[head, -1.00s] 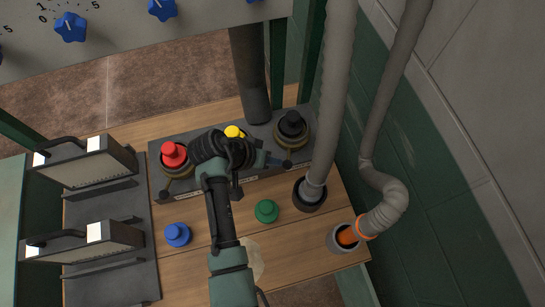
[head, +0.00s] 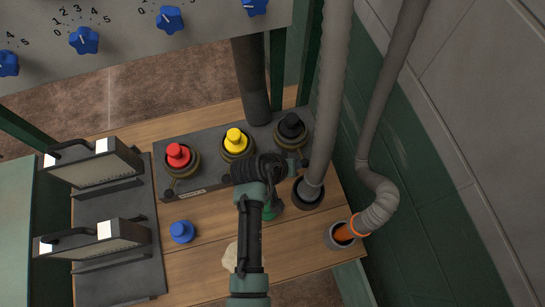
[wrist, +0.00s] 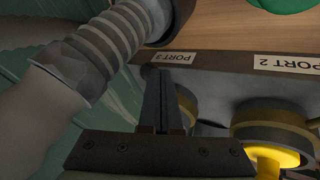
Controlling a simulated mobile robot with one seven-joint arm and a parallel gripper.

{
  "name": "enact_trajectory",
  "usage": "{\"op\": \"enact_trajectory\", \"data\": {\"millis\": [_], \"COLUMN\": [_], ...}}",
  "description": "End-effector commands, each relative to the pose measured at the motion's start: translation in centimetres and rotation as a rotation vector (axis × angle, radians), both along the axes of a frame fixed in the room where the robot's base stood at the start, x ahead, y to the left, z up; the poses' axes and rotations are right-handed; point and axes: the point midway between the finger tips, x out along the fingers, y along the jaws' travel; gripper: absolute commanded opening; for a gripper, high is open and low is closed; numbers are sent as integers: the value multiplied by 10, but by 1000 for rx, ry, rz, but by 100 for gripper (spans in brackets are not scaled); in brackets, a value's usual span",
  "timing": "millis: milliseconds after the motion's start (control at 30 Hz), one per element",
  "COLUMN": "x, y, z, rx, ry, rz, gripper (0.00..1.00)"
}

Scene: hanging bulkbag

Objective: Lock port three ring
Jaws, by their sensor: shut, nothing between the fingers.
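Port three is the right-hand socket on the dark block, with a black plug (head: 291,126) standing in its brass-coloured ring (head: 305,144). In the wrist view, the port 3 label (wrist: 169,57) is on the block's front edge, and part of a brass ring (wrist: 187,106) shows just right of my fingers. My gripper (wrist: 166,74) is shut and empty, with its fingertips close to the block edge below that label. In the head view my gripper (head: 298,163) is at the near side of port three. Whether it touches the ring or its lever, I cannot tell; my wrist hides part of this area.
The yellow plug (head: 236,141) and red plug (head: 178,155) stand in the ports to the left. A hose (head: 325,90) enters a dark cup (head: 308,194) close to the right of my gripper. A blue cap (head: 182,231) lies on the wooden bench (head: 205,260).

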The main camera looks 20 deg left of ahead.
Motion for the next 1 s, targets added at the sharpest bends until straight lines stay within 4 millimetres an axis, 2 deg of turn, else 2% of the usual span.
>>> {"op": "enact_trajectory", "data": {"millis": [333,1000], "x": [7,10], "y": [-18,-21], "z": [-2,-1], "rx": [0,0], "ry": [4,2], "rz": [-4,-2], "gripper": [0,0]}}
